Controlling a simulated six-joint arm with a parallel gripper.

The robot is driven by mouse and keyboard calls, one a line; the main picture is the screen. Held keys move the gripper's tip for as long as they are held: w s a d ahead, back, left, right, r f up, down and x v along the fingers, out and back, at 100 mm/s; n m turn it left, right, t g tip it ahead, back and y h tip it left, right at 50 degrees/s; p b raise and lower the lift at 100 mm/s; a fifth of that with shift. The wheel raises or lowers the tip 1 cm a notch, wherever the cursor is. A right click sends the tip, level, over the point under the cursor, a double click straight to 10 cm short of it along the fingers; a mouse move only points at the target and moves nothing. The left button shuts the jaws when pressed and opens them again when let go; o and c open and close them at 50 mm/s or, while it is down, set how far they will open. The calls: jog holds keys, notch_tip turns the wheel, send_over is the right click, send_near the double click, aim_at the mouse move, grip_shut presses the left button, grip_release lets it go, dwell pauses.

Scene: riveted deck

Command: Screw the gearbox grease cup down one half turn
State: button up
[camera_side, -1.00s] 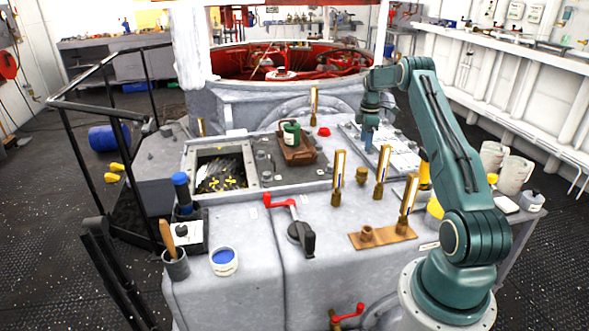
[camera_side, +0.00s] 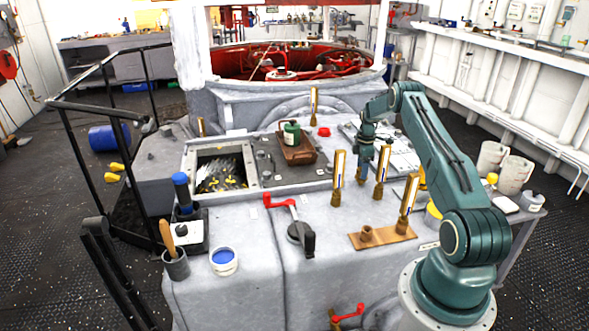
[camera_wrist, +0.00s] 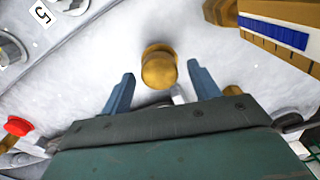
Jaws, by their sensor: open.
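A brass, round-topped cup (camera_wrist: 159,67), which looks like the grease cup, stands on the pale grey casing in the wrist view. It lies between and slightly beyond the tips of my gripper's two blue fingers (camera_wrist: 160,76), which are spread apart and empty. No contact shows. In the side view my gripper (camera_side: 363,168) points down, low over the casing right of centre. The brass cup (camera_side: 362,177) is just below it, small and partly hidden by the fingers.
Tall brass sight gauges (camera_side: 339,180) stand close around my gripper; one shows at the upper right of the wrist view (camera_wrist: 285,35). A brass plate (camera_side: 385,238) with a fitting lies nearer the front. A red-handled lever (camera_side: 282,201) and an open hatch (camera_side: 222,168) are left.

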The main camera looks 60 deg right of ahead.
jog(key=shift+c, duration=0.4)
jog(key=c, duration=0.9)
jog(key=shift+m, duration=0.3)
jog(key=shift+m, duration=2.1)
jog(key=o, duration=1)
